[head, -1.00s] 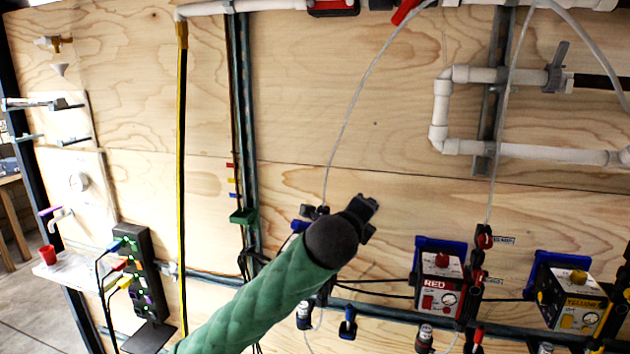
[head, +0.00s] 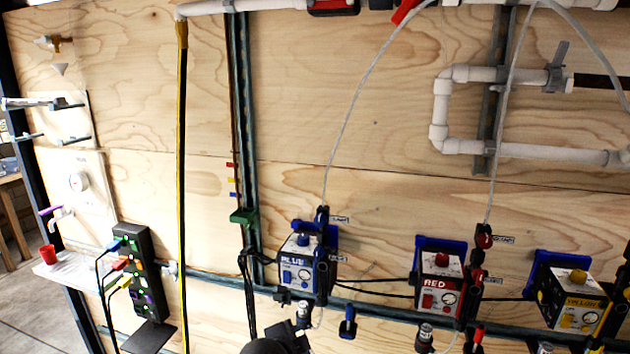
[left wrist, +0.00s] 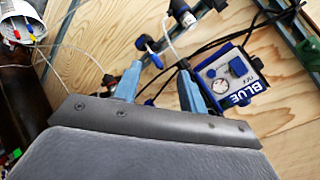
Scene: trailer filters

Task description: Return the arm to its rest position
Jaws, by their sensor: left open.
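My left gripper (head: 288,338) shows only in part at the bottom edge of the head view, below the blue pump box (head: 306,268). Most of that arm is out of the picture. In the left wrist view, the two blue-grey fingers of the left gripper (left wrist: 160,72) stand apart with nothing between them. The blue box (left wrist: 232,78), with a gauge and the word BLUE, lies beyond the right finger there. I cannot tell whether they touch. My right gripper is in neither view.
The red box (head: 439,280) and yellow box (head: 573,300) hang along the plywood wall (head: 330,130). A power strip (head: 138,272) and a red cup (head: 47,254) are at left. Thin tubes and black cables run near the boxes. A white bucket (left wrist: 22,22) shows in the wrist view.

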